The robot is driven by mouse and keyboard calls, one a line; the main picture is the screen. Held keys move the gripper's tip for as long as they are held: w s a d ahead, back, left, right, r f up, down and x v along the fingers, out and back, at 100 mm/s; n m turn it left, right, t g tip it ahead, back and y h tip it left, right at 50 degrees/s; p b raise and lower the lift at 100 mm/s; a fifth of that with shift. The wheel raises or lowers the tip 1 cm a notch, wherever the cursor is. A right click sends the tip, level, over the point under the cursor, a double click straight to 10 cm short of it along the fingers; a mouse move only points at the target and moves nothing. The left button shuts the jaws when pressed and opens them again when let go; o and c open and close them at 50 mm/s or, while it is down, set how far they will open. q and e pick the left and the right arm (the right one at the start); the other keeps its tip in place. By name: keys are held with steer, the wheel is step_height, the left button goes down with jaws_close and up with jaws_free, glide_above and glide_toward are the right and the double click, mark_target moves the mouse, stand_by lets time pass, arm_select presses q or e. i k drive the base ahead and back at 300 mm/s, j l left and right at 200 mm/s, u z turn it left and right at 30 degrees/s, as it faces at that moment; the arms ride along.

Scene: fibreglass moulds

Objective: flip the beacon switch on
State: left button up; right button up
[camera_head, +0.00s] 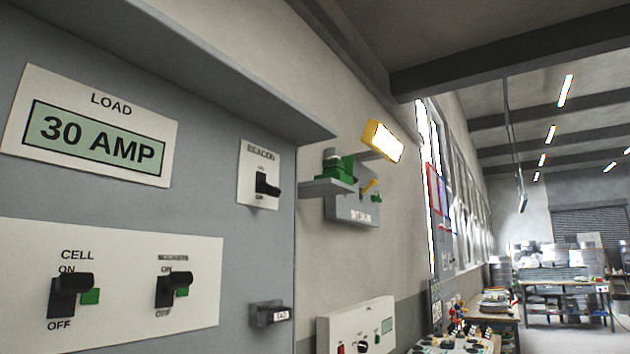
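The beacon switch (266,186) is a black lever on a small white plate (259,150) labelled BEACON, at the right side of the grey panel (235,235). Small ON and OFF marks stand above and below it. Its lever end seems to sit low, toward OFF, but it is small in the view. Neither of my grippers shows in the head view.
Left of it hangs a LOAD 30 AMP display (95,145). Below are a CELL switch (70,292) and a second switch (174,287), both levers toward ON. A grey ledge (230,82) juts out above. A lit yellow-framed lamp (383,141) is further right.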

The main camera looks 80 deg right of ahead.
mark_target(272, 191)
steer(key=z, duration=2.2)
steer(key=l, duration=0.1)
